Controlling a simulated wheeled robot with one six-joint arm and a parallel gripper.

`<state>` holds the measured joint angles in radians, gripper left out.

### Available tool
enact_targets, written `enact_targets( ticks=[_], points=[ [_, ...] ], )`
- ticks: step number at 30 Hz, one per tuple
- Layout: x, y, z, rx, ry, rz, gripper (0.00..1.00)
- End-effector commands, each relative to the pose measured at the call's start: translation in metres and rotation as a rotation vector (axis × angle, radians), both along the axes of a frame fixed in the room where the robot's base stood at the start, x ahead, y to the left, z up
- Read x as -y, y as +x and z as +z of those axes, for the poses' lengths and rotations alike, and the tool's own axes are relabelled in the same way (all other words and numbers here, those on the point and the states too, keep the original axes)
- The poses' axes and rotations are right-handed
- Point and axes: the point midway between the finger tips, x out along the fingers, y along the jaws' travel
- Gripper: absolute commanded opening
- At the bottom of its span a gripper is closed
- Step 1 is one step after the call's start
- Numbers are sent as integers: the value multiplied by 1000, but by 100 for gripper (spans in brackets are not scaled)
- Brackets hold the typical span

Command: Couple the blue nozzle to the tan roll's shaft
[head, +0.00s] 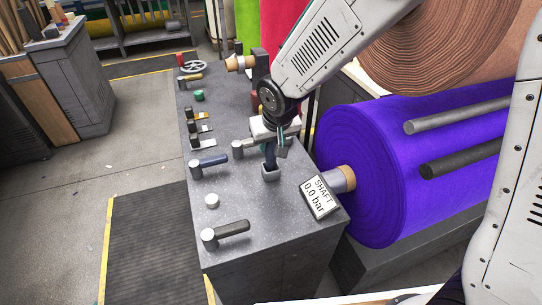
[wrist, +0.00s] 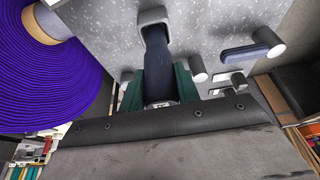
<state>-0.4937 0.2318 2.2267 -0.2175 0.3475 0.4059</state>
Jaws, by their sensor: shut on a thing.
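My gripper (head: 273,146) is over the grey speckled counter (head: 240,205), shut on the dark navy-blue nozzle (head: 270,160). In the wrist view the nozzle (wrist: 160,60) runs between my green fingers (wrist: 158,88) to a grey holder (wrist: 153,17). The holder also shows on the counter in the head view (head: 270,174); the nozzle's lower end is at or in it, and I cannot tell how deep. The tan-brown roll (head: 430,45) is at the upper right, partly behind my arm. I cannot make out its shaft.
A purple roll (head: 390,165) with a tan core (head: 346,178) stands right of the counter. A sign (head: 319,194) reads "SHAFT 0.0 bar". Open floor (head: 145,145) is left.

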Motion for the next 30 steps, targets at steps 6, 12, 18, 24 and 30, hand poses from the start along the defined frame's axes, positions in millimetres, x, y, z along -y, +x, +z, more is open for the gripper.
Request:
enact_targets(
  ticks=[6, 12, 18, 24, 30],
  points=[
    [0, 0, 14, 1, 2, -1, 0],
    [0, 0, 26, 2, 1, 0, 0],
    [0, 0, 38, 2, 2, -1, 0],
    [0, 0, 50, 1, 1, 0, 0],
    [0, 0, 62, 2, 1, 0, 0]
  ],
)
